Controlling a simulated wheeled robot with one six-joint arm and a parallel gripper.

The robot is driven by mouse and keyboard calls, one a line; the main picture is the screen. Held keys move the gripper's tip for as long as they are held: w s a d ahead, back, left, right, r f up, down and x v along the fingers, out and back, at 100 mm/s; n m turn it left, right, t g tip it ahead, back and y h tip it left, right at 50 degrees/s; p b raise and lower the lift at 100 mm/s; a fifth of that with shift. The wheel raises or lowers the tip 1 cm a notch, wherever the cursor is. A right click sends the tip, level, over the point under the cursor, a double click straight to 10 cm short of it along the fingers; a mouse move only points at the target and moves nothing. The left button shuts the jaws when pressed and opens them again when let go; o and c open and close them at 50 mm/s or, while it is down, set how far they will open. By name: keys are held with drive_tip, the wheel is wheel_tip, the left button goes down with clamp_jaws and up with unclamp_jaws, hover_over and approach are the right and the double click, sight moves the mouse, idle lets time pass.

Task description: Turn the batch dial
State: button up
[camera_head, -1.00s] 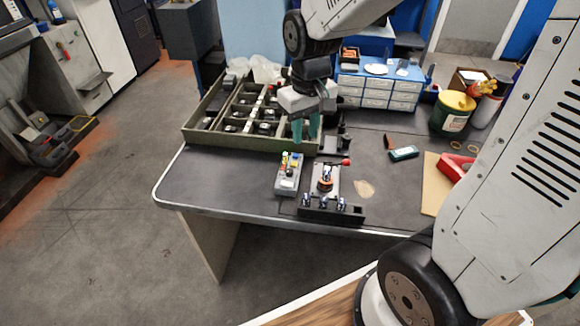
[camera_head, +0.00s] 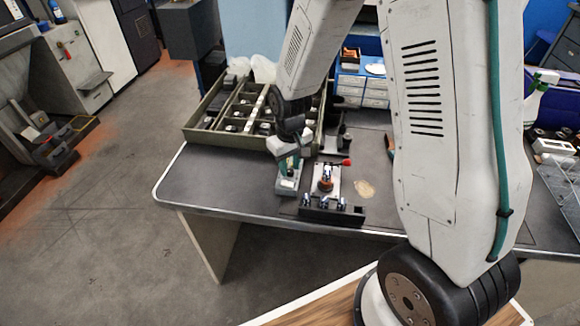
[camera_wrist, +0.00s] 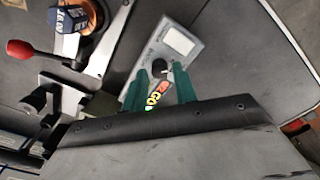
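The batch dial (camera_wrist: 160,68) is a small black knob on a grey control box (camera_wrist: 194,57) with a pale screen, seen in the wrist view. The box (camera_head: 287,187) also shows in the head view, lying on the bench beneath my gripper (camera_head: 288,168); the dial is hidden there. In the wrist view, the teal fingers of my gripper (camera_wrist: 161,72) are spread, one on each side of the dial. I see gaps between fingers and knob, but cannot tell the height.
A fixture with an orange-and-black part (camera_head: 325,184) and a red-knobbed lever (camera_head: 346,162) stands just right of the box. A black rack (camera_head: 331,212) is in front of it. A divided green tray (camera_head: 200,138) sits behind. The bench's left front is clear.

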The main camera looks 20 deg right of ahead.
drive_tip(key=shift+f, duration=0.55)
clamp_jaws()
drive_tip(key=shift+m, duration=0.3)
drive_tip(key=m, duration=0.3)
drive_tip(key=shift+m, duration=2)
